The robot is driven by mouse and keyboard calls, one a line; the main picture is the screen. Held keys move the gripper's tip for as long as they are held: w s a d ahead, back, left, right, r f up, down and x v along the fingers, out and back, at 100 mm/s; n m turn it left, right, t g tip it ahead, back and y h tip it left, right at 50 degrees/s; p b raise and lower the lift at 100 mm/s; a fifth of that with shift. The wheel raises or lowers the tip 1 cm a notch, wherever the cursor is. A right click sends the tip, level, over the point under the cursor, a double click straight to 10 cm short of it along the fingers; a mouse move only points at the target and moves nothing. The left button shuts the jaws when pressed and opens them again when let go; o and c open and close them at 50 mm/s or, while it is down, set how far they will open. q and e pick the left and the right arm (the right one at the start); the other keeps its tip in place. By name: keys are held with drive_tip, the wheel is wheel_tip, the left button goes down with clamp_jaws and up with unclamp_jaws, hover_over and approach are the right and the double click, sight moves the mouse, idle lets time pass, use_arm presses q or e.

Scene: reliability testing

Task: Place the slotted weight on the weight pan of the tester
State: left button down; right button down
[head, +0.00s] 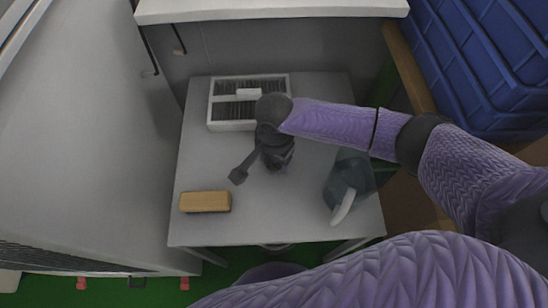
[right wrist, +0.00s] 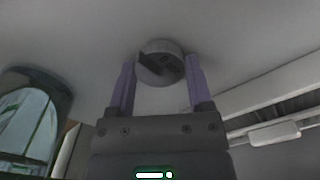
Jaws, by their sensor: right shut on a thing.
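The slotted weight (right wrist: 163,63) is a small grey metal disc with a dark slot, seen in the right wrist view between the two fingertips of my right gripper (right wrist: 161,80). The gripper is shut on it, against a plain grey table surface. In the head view my right gripper (head: 277,163) points down over the middle of the table, and the weight is hidden there by the hand. I cannot make out the tester or its weight pan for sure in either view. My left gripper is out of view.
On the grey table (head: 290,215) stand a white tray with dark slats (head: 219,115) at the back, a tan block (head: 205,202) at front left and a bluish transparent jug (head: 345,180) at the right. Blue crates (head: 490,60) are at the upper right. The front middle is clear.

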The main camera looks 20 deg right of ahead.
drive_tip(key=shift+f, duration=0.1)
unclamp_jaws()
